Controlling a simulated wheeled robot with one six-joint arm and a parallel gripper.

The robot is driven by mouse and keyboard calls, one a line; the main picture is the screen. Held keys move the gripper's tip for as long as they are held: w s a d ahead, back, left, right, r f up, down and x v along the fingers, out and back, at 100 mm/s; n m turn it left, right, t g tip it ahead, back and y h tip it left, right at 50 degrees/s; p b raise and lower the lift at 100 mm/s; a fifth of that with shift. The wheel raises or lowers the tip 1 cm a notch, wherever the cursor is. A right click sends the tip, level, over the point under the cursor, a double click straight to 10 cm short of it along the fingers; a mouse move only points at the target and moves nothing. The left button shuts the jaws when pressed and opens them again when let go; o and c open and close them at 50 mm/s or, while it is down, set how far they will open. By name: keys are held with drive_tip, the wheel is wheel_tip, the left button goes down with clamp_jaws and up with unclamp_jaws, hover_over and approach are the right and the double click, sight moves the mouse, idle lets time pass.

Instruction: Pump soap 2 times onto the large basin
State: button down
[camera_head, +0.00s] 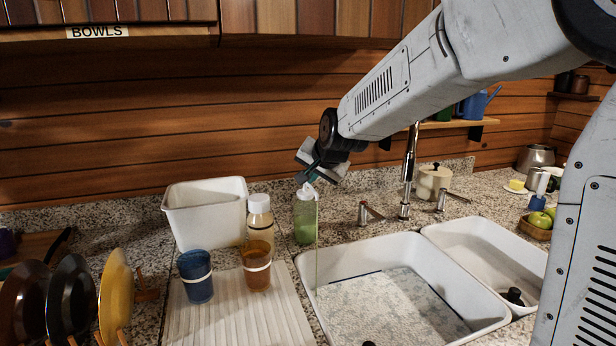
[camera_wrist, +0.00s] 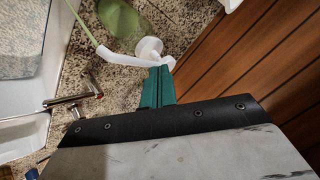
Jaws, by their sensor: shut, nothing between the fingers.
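The soap bottle (camera_head: 305,222) is green with a white pump top and stands upright on the counter at the back left corner of the large basin. It also shows in the wrist view (camera_wrist: 118,15), with its white pump head and spout (camera_wrist: 122,58). A thin green strand of soap (camera_head: 317,240) runs from the spout down into the large white basin (camera_head: 345,260). My gripper (camera_head: 311,180) is shut and empty, right above the bottle. In the wrist view its teal fingertips (camera_wrist: 161,70) are at the pump head and appear to touch it.
A smaller basin (camera_head: 470,235) adjoins the large one.

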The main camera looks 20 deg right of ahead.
drive_tip(key=shift+f, duration=0.3)
drive_tip(key=shift+r, duration=1.5)
drive_tip(key=shift+f, duration=0.15)
